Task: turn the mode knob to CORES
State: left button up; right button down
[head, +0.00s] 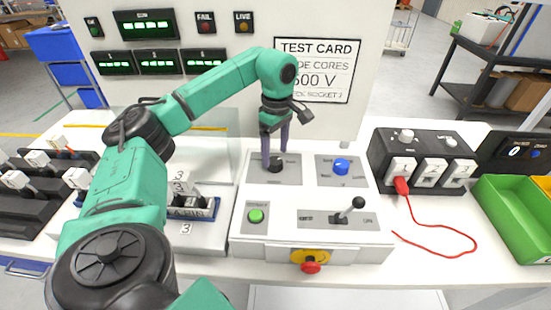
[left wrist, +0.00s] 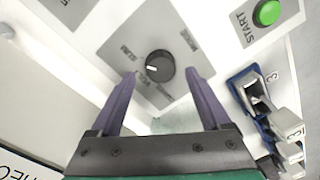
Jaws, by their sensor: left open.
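A black round knob (head: 277,164) sits on a grey plate (head: 291,177) at the back left of the white control panel (head: 313,233). It also shows in the left wrist view (left wrist: 160,66), with a white pointer mark toward the left of that picture. The lettering around it is too small to read surely. My left gripper (head: 275,165) is open and points down over this knob. In the left wrist view its purple fingers (left wrist: 160,78) stand apart on either side of the knob, with no clear contact. My right gripper is not in view.
Beside the knob are a blue knob (head: 341,166), a green START button (head: 256,215), a lever (head: 349,209) and a red stop button (head: 310,267). A test card (head: 325,72), partly hidden, mentions CORES. A socket box (head: 420,160) with a red cable stands right.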

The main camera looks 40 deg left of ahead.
aim_at(275, 164)
pick_arm(q)
notch_tip(275, 164, down, 2)
jog(key=shift+s+f, duration=0.1)
jog(key=shift+s, duration=0.05)
jog(key=shift+d+f, duration=0.1)
jog(key=shift+d, duration=0.05)
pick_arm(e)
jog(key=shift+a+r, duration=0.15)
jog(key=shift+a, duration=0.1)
pick_arm(q)
grip_shut()
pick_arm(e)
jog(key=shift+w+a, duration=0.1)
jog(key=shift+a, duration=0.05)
